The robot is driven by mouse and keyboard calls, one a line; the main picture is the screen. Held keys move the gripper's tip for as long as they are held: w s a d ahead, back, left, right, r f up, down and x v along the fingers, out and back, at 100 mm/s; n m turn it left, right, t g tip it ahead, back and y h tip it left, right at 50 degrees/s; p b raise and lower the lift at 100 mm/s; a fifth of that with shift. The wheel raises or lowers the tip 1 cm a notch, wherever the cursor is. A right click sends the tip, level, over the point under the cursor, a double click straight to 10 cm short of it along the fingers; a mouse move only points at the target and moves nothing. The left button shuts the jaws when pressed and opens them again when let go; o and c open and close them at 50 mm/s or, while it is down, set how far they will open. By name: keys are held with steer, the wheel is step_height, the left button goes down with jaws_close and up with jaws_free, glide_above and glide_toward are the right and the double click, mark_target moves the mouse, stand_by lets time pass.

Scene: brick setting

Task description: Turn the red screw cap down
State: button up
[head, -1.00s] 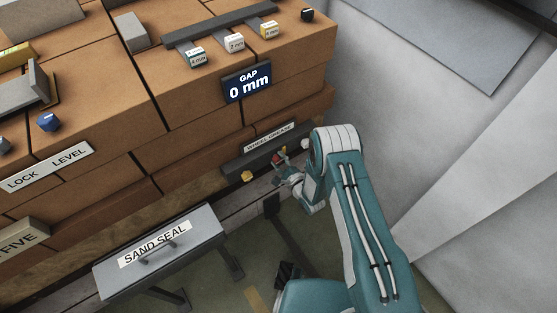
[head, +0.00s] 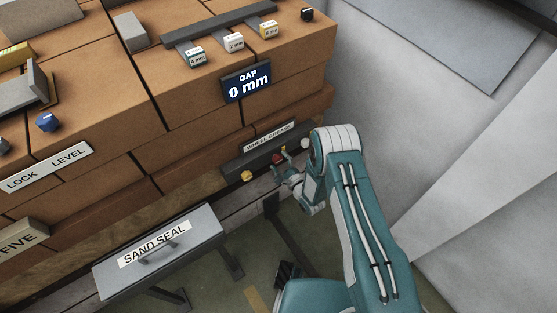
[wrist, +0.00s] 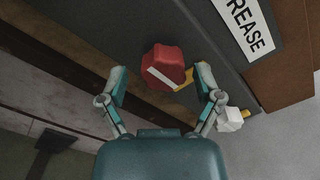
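The red screw cap (wrist: 163,66) has flat sides and a white stripe on its face. It sits on the dark grey bar under the WHEEL GREASE label; it also shows small in the head view (head: 276,158). My gripper (wrist: 161,82) is open, with one teal finger on either side of the cap's near end. A gap shows between the left finger and the cap. A yellow piece (wrist: 187,81) shows between the cap and the right fingertip; I cannot tell whether that finger touches it. In the head view my gripper (head: 284,164) partly hides the cap's surroundings.
A yellow cap (head: 247,176) is left of the red one on the bar, and a white cap (head: 305,143) is to its right, close to my gripper's right finger in the wrist view. Brick layers stand above the bar. A grey SAND SEAL box (head: 200,243) is lower left.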

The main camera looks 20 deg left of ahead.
steer(key=shift+r, duration=0.15)
steer(key=v, duration=1.1)
steer(key=shift+s+d+f, duration=0.25)
steer(key=shift+d, duration=0.1)
steer(key=shift+w+r, duration=0.1)
